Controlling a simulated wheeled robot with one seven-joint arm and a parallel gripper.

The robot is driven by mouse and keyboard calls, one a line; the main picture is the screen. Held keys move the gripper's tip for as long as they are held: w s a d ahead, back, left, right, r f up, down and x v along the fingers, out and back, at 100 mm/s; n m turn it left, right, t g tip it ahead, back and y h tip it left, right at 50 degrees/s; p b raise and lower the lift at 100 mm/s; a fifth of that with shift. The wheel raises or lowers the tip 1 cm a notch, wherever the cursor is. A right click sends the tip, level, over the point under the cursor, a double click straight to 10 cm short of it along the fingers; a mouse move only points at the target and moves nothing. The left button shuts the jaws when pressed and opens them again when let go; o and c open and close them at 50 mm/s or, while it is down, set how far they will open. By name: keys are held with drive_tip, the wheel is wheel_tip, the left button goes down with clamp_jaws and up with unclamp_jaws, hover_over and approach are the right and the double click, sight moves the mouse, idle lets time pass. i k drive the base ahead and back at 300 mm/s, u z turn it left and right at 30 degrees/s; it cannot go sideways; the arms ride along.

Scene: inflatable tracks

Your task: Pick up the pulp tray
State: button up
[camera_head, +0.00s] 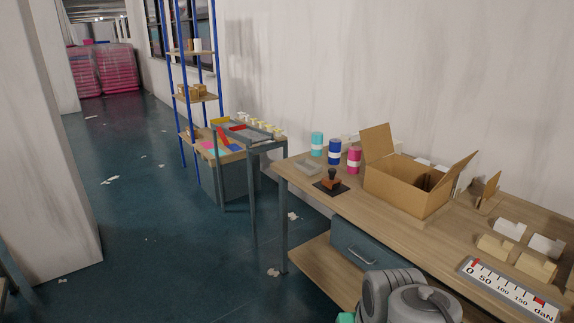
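A small, flat grey tray-like piece (308,168) lies on the near wooden workbench (430,235), at its far left end. It may be the pulp tray, but it is too small to tell for sure. It lies behind a dark stamp on a black pad (331,183) and left of an open cardboard box (405,185). Grey rounded links of my arm show at the bottom edge, in front of the bench. My gripper is not in view.
Cyan, blue and magenta cylinders (334,152) stand behind the grey piece. Small cartons (495,247) and a force scale (508,289) lie on the bench's right. A second table (245,140) and a blue-post shelf (190,97) stand farther back. Floor at left is mostly clear, with paper scraps.

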sight(310, 167)
drive_tip(key=u, duration=0.75)
drive_tip(key=i, duration=2.2)
drive_tip(key=u, duration=0.2)
drive_tip(key=i, duration=1)
drive_tip(key=z, duration=0.1)
